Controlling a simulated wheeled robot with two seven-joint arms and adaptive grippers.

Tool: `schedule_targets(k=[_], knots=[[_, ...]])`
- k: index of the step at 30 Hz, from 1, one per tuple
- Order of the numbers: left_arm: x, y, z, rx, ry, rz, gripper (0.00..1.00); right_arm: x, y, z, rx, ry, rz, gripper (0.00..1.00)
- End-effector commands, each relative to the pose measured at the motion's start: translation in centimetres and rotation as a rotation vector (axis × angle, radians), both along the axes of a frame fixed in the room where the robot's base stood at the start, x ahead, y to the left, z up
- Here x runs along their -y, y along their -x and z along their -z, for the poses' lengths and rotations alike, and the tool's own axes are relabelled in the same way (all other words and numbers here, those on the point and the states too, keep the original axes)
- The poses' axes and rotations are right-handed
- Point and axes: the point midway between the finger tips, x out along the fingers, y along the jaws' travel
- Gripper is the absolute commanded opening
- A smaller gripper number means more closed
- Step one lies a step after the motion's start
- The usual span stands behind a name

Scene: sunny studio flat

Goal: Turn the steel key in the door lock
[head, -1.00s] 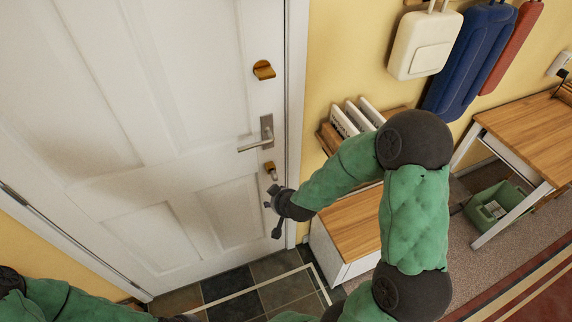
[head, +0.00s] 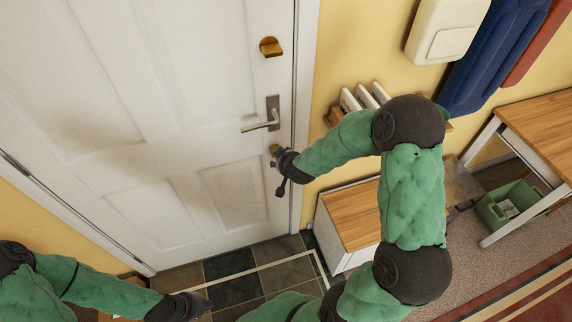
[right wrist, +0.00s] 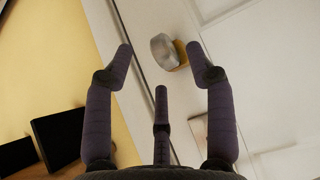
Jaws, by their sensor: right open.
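The steel key (right wrist: 164,51) shows in the right wrist view as a round grey head in front of the brass lock (right wrist: 182,54) on the white door. In the head view, the lock (head: 274,149) is a small brass piece below the lever handle, and the key is hidden by my right gripper (head: 278,164). My right gripper is open, its fingertips spread on either side of the key with gaps showing. I cannot tell how deep the key lies between them. My left gripper (head: 196,304) is low over the floor, away from the door; its jaws are unclear.
A steel lever handle (head: 261,122) sits just above the lock, and a brass thumb-turn (head: 271,47) higher up. A wooden-topped bench (head: 352,214) and a wall rack (head: 359,97) stand right of the door frame. The dark tiled floor (head: 231,285) before the door is clear.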

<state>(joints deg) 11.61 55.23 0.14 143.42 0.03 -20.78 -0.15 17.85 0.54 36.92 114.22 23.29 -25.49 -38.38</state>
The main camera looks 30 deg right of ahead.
Motion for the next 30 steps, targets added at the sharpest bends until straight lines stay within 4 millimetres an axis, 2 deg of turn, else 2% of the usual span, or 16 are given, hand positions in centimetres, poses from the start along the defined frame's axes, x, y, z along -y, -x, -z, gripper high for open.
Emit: schedule_targets(k=[4, 16, 17, 21, 23, 26, 27, 30], knots=[[0.0, 0.0, 0.6, 0.000, 0.000, 0.000, 0.00, 0.3, -1.0, 1.1, 0.000, 0.000, 0.000, 0.56], [0.0, 0.0, 0.7, 0.000, 0.000, 0.000, 0.00, 0.4, -1.5, 1.4, 0.000, 0.000, 0.000, 0.56], [0.0, 0.0, 0.7, 0.000, 0.000, 0.000, 0.00, 0.4, -1.4, 1.4, 0.000, 0.000, 0.000, 0.53], [0.0, 0.0, 0.7, 0.000, 0.000, 0.000, 0.00, 0.4, -1.4, 1.4, 0.001, 0.000, 0.000, 0.13], [0.0, 0.0, 0.7, 0.000, 0.000, 0.000, 0.00, 0.4, -1.4, 1.4, 0.001, 0.000, 0.000, 0.00], [0.0, 0.0, 0.7, 0.000, 0.000, 0.000, 0.00, 0.4, -1.4, 1.4, 0.000, 0.000, 0.000, 0.00], [0.0, 0.0, 0.7, 0.000, 0.000, 0.000, 0.00, 0.4, -1.4, 1.4, 0.000, 0.000, 0.000, 0.29], [0.0, 0.0, 0.7, 0.000, 0.000, 0.000, 0.00, 0.4, -1.4, 1.4, 0.000, 0.000, 0.000, 0.54]])
